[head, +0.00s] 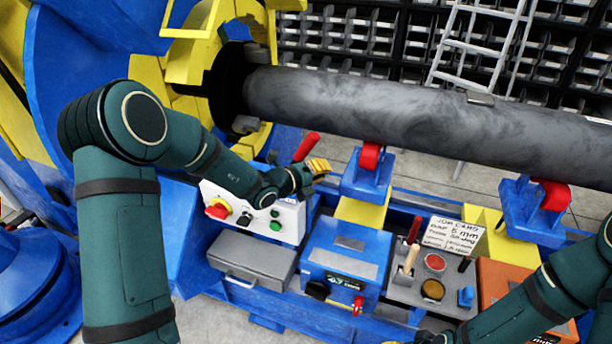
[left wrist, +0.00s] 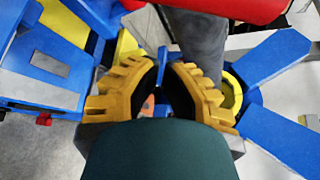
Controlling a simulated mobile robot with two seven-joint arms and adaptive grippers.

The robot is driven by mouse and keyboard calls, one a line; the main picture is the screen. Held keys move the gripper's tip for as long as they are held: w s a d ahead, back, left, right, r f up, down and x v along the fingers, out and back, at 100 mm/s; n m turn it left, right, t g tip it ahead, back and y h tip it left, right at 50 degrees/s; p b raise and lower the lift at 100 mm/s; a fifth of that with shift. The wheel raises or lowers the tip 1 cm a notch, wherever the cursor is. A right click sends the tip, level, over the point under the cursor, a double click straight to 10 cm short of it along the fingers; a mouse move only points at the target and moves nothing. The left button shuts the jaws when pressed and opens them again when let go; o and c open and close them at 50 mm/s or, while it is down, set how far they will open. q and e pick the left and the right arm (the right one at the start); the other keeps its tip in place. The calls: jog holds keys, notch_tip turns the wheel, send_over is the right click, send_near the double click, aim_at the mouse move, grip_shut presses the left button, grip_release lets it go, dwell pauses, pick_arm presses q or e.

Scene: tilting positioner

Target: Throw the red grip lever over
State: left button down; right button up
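The red grip lever (head: 306,147) stands tilted up to the right behind the white control box, just under the big grey pipe. My left gripper (head: 318,167) is close in front of it and slightly to its right, with yellow finger pads. In the left wrist view my left gripper (left wrist: 163,72) is open, with a gap between its fingers and nothing held. A large red shape (left wrist: 235,8) crosses the top of that view, above the fingertips; it looks like the lever's grip. My right arm comes in at the lower right; its gripper is cut off.
The grey pipe (head: 430,115) runs across above red rollers (head: 370,156) on blue stands. The white control box (head: 258,215) has a red knob and buttons. A grey drawer box (head: 252,258), a blue box (head: 345,258) and a panel with small levers (head: 437,278) stand in front.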

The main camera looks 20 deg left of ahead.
aim_at(300, 157)
pick_arm(q)
jog(key=w+a, duration=0.1)
jog(key=w+a+r, duration=0.1)
jog(key=shift+a+r+p, duration=0.3)
jog(key=shift+a+p, duration=0.05)
jog(key=shift+a, duration=0.05)
jog(key=shift+r, duration=0.1)
